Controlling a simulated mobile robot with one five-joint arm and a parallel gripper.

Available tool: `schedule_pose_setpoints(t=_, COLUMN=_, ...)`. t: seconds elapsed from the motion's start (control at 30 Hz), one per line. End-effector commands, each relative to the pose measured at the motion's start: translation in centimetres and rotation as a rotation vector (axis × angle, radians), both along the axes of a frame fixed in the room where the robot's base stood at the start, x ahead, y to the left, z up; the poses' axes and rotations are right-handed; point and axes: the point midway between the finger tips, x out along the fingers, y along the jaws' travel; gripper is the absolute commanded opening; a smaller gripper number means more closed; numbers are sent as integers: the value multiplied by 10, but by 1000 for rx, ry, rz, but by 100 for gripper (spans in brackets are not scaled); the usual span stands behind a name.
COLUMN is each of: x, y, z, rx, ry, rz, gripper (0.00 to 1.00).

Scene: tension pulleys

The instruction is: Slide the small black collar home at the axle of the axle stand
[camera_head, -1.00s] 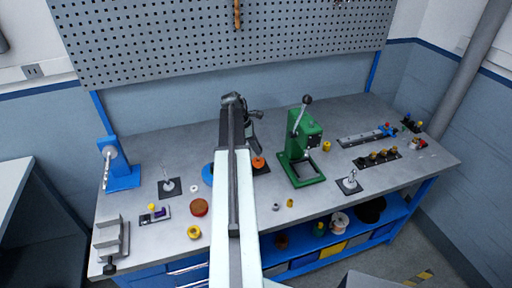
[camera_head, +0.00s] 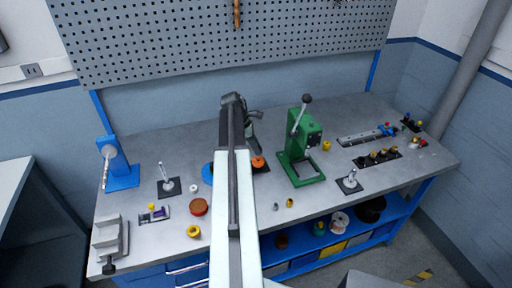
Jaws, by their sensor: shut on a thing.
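My gripper (camera_head: 257,148) is at the far end of my arm, reaching down over the middle of the bench. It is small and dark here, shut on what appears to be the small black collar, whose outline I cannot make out. Just below it an orange round piece (camera_head: 258,162) sits at a dark base plate (camera_head: 264,170), partly hidden by my arm; I cannot tell whether this is the axle stand. Upright pins on dark plates stand at the left (camera_head: 168,186) and at the right (camera_head: 349,184). Contact between collar and axle cannot be seen.
A green press (camera_head: 300,160) stands right of my gripper. A blue disc (camera_head: 208,174) lies partly behind my arm. A blue stand (camera_head: 121,175) and grey bracket (camera_head: 108,238) are at the left. Yellow (camera_head: 193,231) and red-brown (camera_head: 199,207) round parts lie in front.

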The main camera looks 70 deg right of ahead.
Motion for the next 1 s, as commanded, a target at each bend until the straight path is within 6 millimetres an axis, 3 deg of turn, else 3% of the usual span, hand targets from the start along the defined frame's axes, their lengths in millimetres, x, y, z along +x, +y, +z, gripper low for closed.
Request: schedule_pose_setpoints(t=1.0, x=1, y=0, z=-30, rx=0, ry=0, rz=1, gripper=0)
